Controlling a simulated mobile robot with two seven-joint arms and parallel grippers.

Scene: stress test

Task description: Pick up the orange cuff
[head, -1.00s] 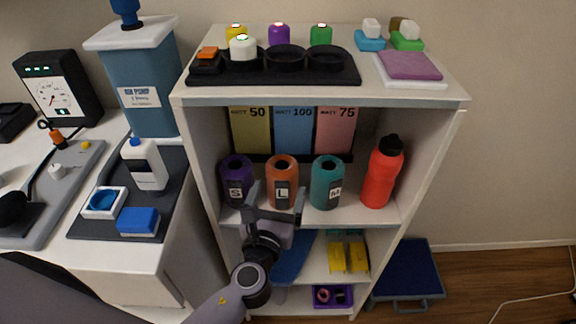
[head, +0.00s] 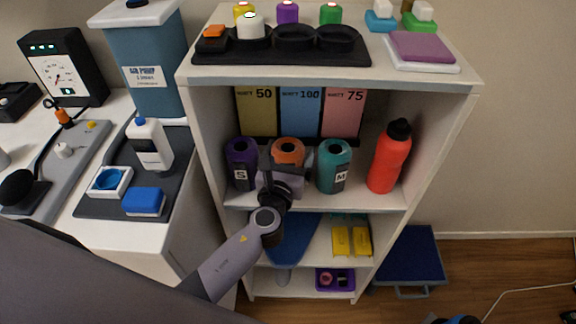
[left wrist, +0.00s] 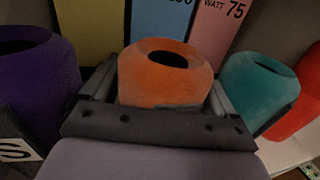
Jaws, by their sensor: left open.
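The orange cuff (head: 288,148) stands upright on the middle shelf, between the purple cuff (head: 242,163) and the teal cuff (head: 333,168). My left gripper (head: 287,174) is at its front and covers its lower part and label in the head view. In the left wrist view, the orange cuff (left wrist: 165,75) is between the two open fingers, one on its left and one on its right. I cannot tell whether either finger touches it. The purple cuff (left wrist: 35,90) and the teal cuff (left wrist: 258,92) stand just outside the fingers.
A red bottle (head: 390,157) stands right of the teal cuff. Yellow, blue and pink boxes (head: 302,112) stand behind the cuffs. The shelf unit's top board (head: 420,75) is above them. Yellow packs (head: 351,241) sit on the shelf below.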

